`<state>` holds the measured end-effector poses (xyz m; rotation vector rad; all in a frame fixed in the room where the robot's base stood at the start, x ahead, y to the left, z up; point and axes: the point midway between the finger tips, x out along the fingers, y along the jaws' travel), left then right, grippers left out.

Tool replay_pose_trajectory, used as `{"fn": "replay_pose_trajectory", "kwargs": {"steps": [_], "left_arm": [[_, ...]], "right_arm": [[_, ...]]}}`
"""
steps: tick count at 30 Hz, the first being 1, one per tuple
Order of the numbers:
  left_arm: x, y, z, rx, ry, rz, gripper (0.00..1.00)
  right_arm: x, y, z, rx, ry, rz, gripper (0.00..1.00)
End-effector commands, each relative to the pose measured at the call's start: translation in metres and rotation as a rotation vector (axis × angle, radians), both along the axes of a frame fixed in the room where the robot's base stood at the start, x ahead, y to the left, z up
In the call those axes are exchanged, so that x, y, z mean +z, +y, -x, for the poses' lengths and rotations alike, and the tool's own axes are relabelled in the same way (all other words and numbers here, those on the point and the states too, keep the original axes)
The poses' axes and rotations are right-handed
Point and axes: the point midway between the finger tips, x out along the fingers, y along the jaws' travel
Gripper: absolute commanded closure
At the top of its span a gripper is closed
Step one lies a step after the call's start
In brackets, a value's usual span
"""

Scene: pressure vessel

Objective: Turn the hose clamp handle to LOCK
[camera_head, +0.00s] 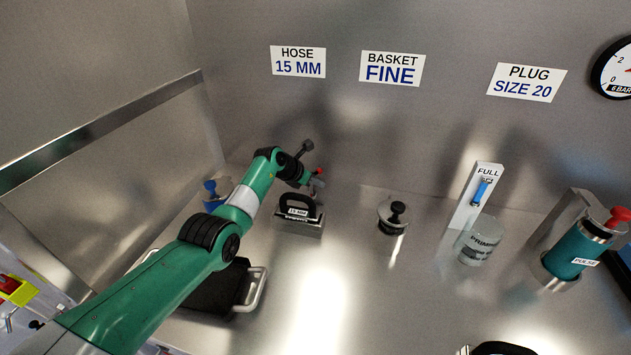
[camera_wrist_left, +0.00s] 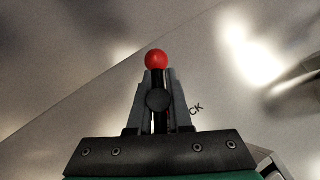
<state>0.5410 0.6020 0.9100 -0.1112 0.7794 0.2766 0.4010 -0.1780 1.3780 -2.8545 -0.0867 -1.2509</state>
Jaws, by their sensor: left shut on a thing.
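The hose clamp handle is a dark lever with a red ball knob (camera_wrist_left: 156,60). In the head view its red knob (camera_head: 319,171) shows at the back of the steel deck, left of centre. My left gripper (camera_wrist_left: 159,85) is shut on the lever, a finger on each side, with the red ball beyond the fingertips. In the head view my left gripper (camera_head: 309,180) is small and partly hides the clamp. The letters "CK" (camera_wrist_left: 196,109) show on the surface right of the fingers; the rest of that word is hidden. My right gripper is not seen.
A black-handled block marked 15 MM (camera_head: 298,213) stands just in front of the clamp. A black-knobbed lid (camera_head: 393,215), a PRIME cylinder (camera_head: 479,246) and a teal PULSE unit (camera_head: 572,250) stand to the right. A black tray (camera_head: 218,287) lies under my left arm. The middle foreground is clear.

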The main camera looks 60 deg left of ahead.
Motion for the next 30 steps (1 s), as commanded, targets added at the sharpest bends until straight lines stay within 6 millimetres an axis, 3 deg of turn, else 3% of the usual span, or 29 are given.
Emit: {"fn": "replay_pose_trajectory", "kwargs": {"steps": [13,14,19,30], "left_arm": [[0.0001,-0.0038,-0.0019,-0.008,0.001,0.004,1.00],[0.0001,-0.0038,-0.0020,-0.008,0.001,0.004,0.77],[0.0001,-0.0025,-0.0013,-0.006,0.000,0.003,0.47],[0.0026,-0.0012,0.0005,-0.002,0.000,0.001,0.45]], "right_arm": [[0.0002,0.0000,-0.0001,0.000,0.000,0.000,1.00],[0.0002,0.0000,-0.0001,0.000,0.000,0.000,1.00],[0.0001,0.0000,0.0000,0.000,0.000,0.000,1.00],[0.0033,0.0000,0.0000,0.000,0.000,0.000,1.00]]}}
